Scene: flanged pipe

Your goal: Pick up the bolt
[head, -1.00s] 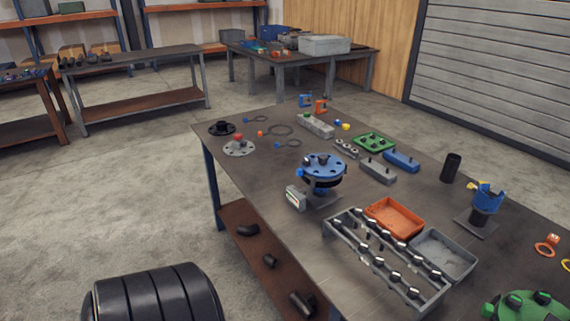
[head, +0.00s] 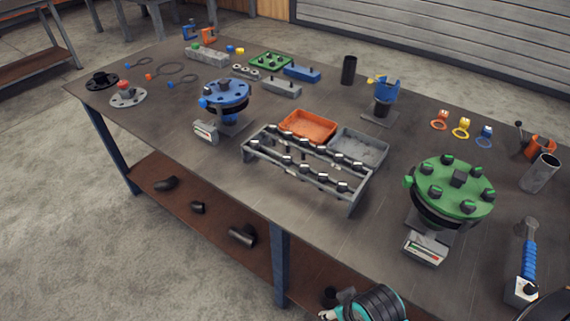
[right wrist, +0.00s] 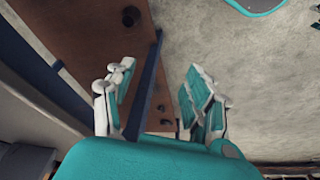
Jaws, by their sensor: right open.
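Several bolts with dark and silver heads, such as this bolt (head: 306,167), stand in two rows in a grey rack (head: 305,190) on the table. Which one the task means cannot be told. A green round flange (head: 470,186) on a stand, right of the rack, has dark bolt heads on top. A blue flange (head: 224,92) stands left of the rack. My right gripper (right wrist: 160,68) is open and empty, its fingers apart, above the floor and lower shelf in the right wrist view. A teal arm part of mine shows at the head view's bottom edge. My left gripper is not seen.
An orange tray (head: 307,121) and a grey tray (head: 383,150) lie behind the rack. A blue-handled tool (head: 528,260) lies at the right. Dark pipe pieces lie on the lower shelf (head: 213,222). The table (head: 180,60) has clear room at its front left.

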